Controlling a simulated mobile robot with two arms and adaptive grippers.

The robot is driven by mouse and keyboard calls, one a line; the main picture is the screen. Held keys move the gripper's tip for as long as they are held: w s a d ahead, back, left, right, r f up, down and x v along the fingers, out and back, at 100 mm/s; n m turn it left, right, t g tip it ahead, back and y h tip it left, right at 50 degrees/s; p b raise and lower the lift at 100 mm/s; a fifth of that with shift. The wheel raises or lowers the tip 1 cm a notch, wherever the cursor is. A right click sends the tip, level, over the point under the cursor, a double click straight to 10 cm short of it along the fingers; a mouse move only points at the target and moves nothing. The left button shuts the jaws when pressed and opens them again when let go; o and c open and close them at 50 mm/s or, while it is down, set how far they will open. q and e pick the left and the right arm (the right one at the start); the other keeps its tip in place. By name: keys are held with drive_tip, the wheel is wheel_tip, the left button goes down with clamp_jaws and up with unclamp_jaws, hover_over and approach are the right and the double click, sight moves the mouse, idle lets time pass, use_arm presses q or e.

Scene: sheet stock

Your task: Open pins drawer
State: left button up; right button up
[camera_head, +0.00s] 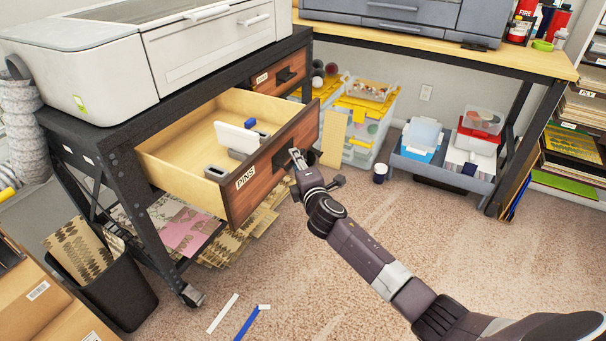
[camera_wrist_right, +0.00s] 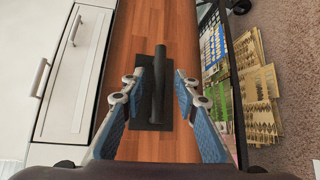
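The pins drawer (camera_head: 232,205) has a reddish-brown wooden front with a white PINS label (camera_head: 246,178). It stands pulled well out of the black metal-framed cart (camera_head: 118,128). Inside it lie a white box-like item, a grey piece and a small blue object. My right gripper (camera_head: 298,160) is at the drawer front. In the right wrist view, the dark bar handle (camera_wrist_right: 158,90) lies between the two blue-padded fingers (camera_wrist_right: 159,78) of that gripper. The fingers are spread, with gaps visible on both sides of the handle. My left gripper is not in view.
A second wooden-front drawer (camera_head: 278,74) sits shut beside the open one. A white printer (camera_head: 150,50) stands on the cart. A black bin (camera_head: 118,290) is at lower left. Blue and white strips (camera_head: 247,322) lie on the carpet, which is mostly clear before the drawer.

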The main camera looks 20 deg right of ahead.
drive_tip(key=s+a+r, duration=0.1)
drive_tip(key=s, duration=0.9)
drive_tip(key=shift+a+r, duration=0.2)
drive_tip(key=shift+s, duration=0.15)
